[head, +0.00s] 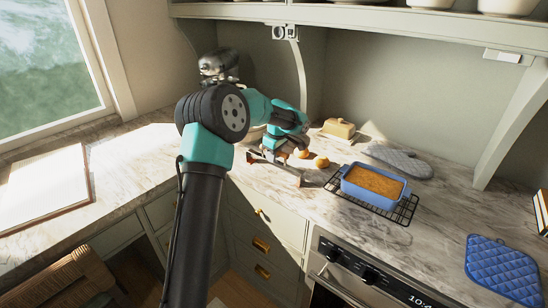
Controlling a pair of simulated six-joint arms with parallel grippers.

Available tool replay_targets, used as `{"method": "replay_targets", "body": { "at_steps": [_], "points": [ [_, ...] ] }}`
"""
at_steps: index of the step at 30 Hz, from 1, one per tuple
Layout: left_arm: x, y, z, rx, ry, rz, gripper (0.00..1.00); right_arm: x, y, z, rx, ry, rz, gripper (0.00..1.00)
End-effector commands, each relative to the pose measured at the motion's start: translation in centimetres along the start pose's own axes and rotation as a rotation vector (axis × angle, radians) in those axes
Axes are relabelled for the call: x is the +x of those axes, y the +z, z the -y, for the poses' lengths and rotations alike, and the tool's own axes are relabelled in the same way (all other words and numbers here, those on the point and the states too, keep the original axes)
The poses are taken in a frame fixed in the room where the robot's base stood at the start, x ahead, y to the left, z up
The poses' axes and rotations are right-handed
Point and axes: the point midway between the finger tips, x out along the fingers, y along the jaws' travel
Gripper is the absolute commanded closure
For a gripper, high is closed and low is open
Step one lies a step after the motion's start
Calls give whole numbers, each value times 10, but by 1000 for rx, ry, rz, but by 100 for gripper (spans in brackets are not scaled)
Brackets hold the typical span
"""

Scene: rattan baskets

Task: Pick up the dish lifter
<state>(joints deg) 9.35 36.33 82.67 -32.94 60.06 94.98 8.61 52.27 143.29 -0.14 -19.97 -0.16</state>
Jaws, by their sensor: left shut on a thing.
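My left arm reaches in across the counter, and its gripper (274,153) is just above the counter left of the cooling rack. It is shut on a thin, brownish-grey frame with dark ends, which looks like the dish lifter (284,167). The lifter is small in the view and partly hidden by the gripper, so its exact grip point is unclear. I cannot tell whether the lifter still touches the counter. My right gripper is not in view.
A blue baking dish (353,189) of golden food sits on a black wire rack (402,216). Round buns (321,161), a butter dish (339,128) and a grey oven mitt (399,160) are nearby. A blue pot holder (501,267) lies right. The counter before the rack is clear.

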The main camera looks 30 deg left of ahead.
Motion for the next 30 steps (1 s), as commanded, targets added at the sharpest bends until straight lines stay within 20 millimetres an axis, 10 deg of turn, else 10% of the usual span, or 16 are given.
{"method": "replay_targets", "body": {
  "at_steps": [30],
  "points": [
    [-48, 17, 31, 2, -1, -1, 100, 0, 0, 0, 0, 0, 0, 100]
  ]
}}
